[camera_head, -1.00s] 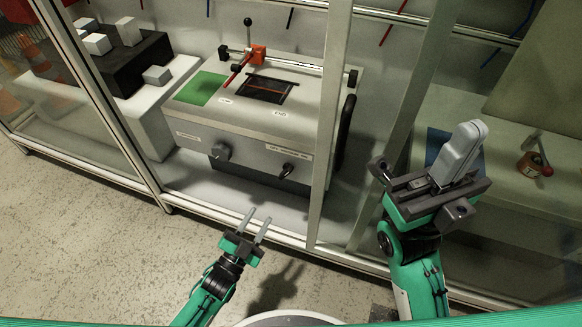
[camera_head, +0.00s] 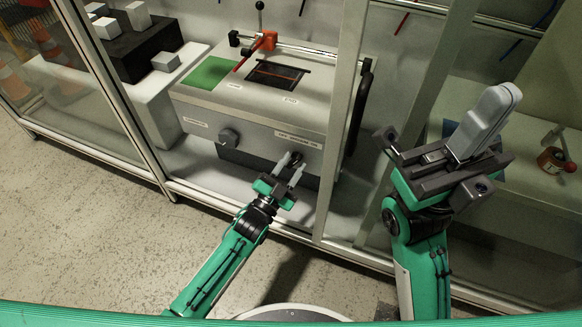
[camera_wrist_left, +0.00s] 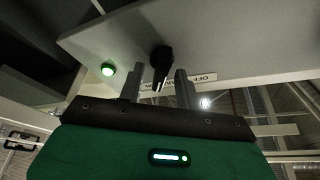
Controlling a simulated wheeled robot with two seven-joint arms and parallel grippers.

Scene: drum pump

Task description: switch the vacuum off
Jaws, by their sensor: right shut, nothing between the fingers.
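The grey machine box (camera_head: 255,105) stands inside the open cabinet front. A black lever switch (camera_head: 296,157) sits on its front face, under a label that reads OFF VACUUM ON. In the left wrist view the black switch (camera_wrist_left: 160,62) points down towards my gripper, next to that label (camera_wrist_left: 190,80). My left gripper (camera_head: 291,164) is open at the switch. Its two grey fingers (camera_wrist_left: 157,88) stand either side of the switch's lower end; whether they touch it I cannot tell. My right gripper (camera_head: 487,122) is shut and empty, raised at the right, away from the box.
A lit green lamp (camera_wrist_left: 108,69) shows in the left wrist view. A cabinet post (camera_head: 343,120) stands close right of the switch. A red-topped clamp (camera_head: 265,40) is on the box top.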

